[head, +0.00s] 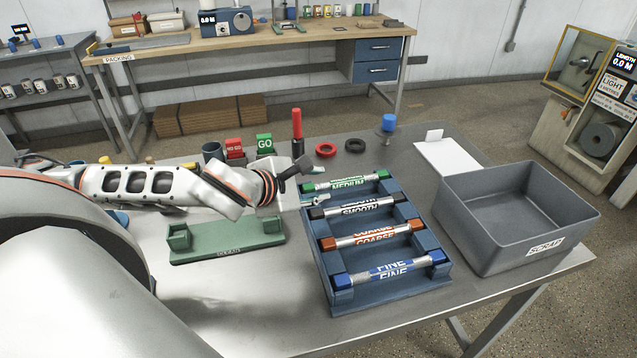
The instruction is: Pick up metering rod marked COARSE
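The metering rod marked COARSE (372,237) has orange-brown ends and lies across the blue rack (345,304), third from the back. The rods marked MEDIUM (345,182), with green ends, and SMOOTH (358,208), with dark ends, lie behind it. The rod marked FINE (390,270), with blue ends, lies in front. My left gripper (314,186) is at the rack's back left corner, close to the left ends of the MEDIUM and SMOOTH rods. My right gripper is not in view.
A grey SCRAP bin (515,215) stands right of the rack. A green cradle (228,240) lies left of it. The table front is clear.

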